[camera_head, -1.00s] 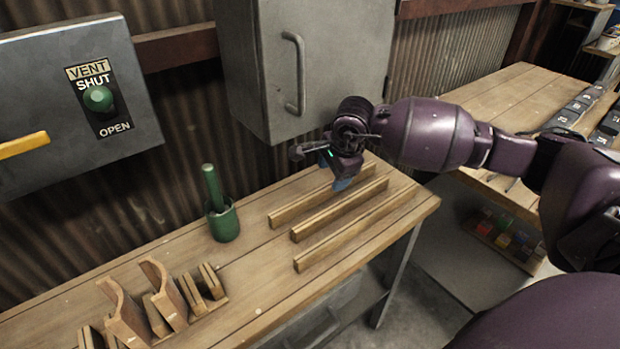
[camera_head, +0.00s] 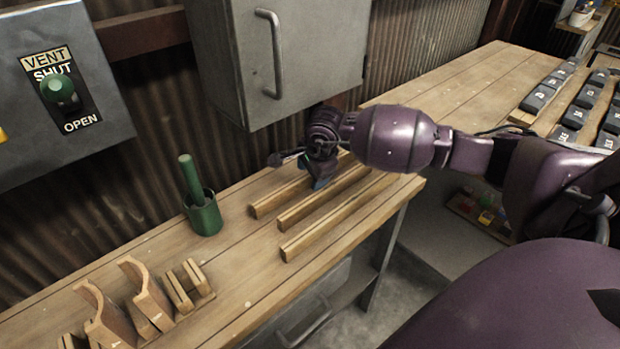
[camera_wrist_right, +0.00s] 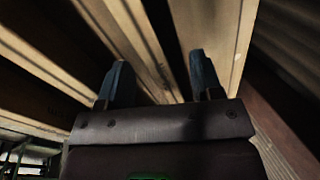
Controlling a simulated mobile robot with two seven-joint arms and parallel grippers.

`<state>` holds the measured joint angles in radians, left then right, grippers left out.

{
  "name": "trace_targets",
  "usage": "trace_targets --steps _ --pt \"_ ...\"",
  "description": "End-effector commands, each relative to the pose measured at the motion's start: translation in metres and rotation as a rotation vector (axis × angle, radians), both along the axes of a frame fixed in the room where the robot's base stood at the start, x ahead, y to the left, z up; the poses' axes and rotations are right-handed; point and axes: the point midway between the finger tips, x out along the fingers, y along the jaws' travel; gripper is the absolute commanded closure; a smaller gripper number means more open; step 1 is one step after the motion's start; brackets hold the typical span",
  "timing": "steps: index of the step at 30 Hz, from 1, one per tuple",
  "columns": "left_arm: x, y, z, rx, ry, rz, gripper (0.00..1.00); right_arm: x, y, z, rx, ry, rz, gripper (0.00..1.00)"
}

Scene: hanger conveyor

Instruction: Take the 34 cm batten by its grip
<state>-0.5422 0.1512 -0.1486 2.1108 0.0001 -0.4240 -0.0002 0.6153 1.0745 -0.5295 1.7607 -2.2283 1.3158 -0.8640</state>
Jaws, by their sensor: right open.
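Three wooden battens lie side by side on the bench: a back one (camera_head: 276,197), a middle one (camera_head: 312,204) and a front one (camera_head: 325,227). The front one looks longest and the back one shortest; I cannot read which is 34 cm. My right gripper (camera_head: 320,182) is low over the back and middle battens, hiding part of them. In the right wrist view its two fingers (camera_wrist_right: 161,80) are apart, with a batten (camera_wrist_right: 130,35) running up between them. I cannot tell whether the fingers straddle or only hover over it. My left gripper is out of view.
A green cup (camera_head: 205,215) with a green rod stands left of the battens. Wooden racks (camera_head: 140,300) stand at the bench's front left. A grey cabinet (camera_head: 300,60) hangs above the back. A second bench (camera_head: 450,85) stands at right.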

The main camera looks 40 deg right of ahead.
Motion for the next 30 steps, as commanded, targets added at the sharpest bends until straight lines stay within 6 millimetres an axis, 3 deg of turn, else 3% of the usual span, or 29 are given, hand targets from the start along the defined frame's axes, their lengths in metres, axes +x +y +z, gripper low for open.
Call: trace_targets --steps 4,15,25,30 --pt "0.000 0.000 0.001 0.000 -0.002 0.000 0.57 0.000 0.000 0.002 0.000 -0.002 0.000 0.43" --pt "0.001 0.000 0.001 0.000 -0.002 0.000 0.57 0.000 0.000 0.002 0.001 -0.001 0.000 1.00" --pt "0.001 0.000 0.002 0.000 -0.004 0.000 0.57 0.000 0.001 0.003 0.001 -0.001 0.000 1.00" --pt "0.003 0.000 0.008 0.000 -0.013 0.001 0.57 -0.005 0.011 0.016 0.001 -0.004 0.002 1.00"
